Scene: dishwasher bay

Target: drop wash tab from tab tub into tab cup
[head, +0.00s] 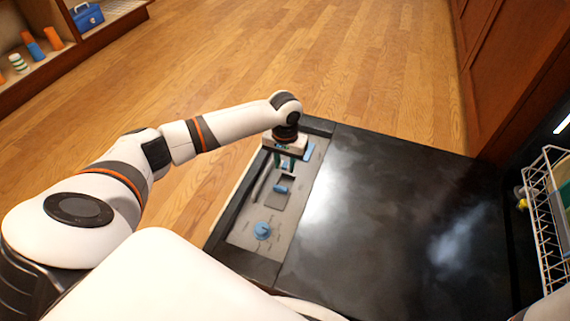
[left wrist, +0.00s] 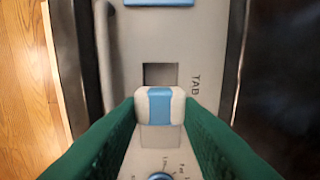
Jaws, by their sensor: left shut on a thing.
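My left gripper (head: 286,167) is shut on a wash tab, white with a blue band. The tab (left wrist: 160,105) sits between the green fingertips in the left wrist view. The gripper points down over the grey dispenser panel (head: 245,238). The tab cup (left wrist: 160,74) is a dark square opening beside the letters TAB. It appears just beyond the tab in the wrist view and partly behind it; the gap in height cannot be told. The cup (head: 288,179) also shows below the fingers in the head view. I cannot make out the tab tub. My right gripper is out of view.
A round blue cap (head: 262,231) sits on the near panel and a blue part (head: 309,152) at its far end. The black door surface (head: 400,210) right of the panel is clear. A white wire rack (head: 548,215) stands at the right. Shelves with cups (head: 34,48) are far left.

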